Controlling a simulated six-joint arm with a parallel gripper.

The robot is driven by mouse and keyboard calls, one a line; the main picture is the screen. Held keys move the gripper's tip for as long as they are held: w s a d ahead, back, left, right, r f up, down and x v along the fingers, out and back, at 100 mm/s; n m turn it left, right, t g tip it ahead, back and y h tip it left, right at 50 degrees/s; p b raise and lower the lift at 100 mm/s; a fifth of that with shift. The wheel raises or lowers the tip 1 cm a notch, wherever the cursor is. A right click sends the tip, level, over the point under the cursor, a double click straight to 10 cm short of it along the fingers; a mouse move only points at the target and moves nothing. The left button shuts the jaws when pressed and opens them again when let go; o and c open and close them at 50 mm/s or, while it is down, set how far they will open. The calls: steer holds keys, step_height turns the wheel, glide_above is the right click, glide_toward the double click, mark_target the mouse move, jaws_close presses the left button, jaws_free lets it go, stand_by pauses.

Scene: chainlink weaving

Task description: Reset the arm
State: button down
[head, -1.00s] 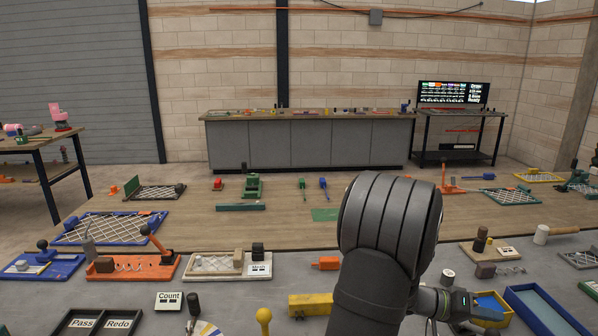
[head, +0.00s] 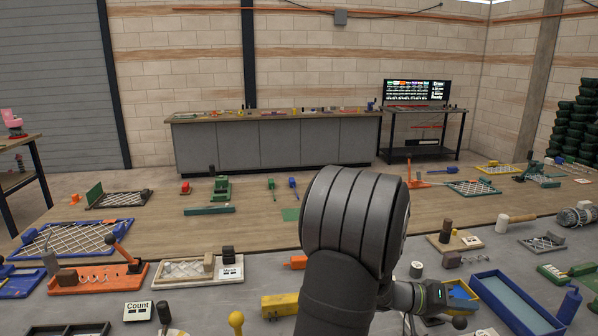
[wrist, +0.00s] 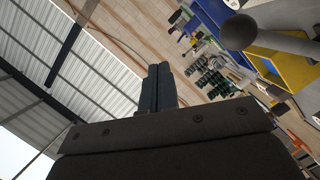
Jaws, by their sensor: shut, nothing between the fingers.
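My arm rises at the centre right of the head view, with its large dark grey elbow in front of the workbench area. My gripper shows in the wrist view (wrist: 158,88), with its two dark fingers pressed together and nothing between them. The wrist view is tilted, with the roof at the left and the floor stations at the upper right. In the head view the gripper's fingers cannot be made out behind or below the arm links.
An orange fixture (head: 97,279), a white mesh tray (head: 172,272) and a Count sign (head: 137,311) lie at the left. A yellow block (head: 280,306) is close to my arm. A blue tray (head: 478,281) lies at the right. A grey cabinet (head: 275,143) stands at the back.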

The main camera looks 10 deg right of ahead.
steer(key=w+f, duration=0.6)
steer(key=f, duration=0.1)
steer(key=w+r+n+g+h, duration=0.1)
steer(key=w+r+n+h, duration=0.1)
steer(key=w+n, duration=0.6)
steer(key=shift+w+a+r+n, duration=0.15)
steer(key=shift+w+a+n, duration=0.3)
steer(key=shift+w, duration=0.3)
steer(key=shift+h, duration=0.3)
steer(key=shift+s, duration=0.1)
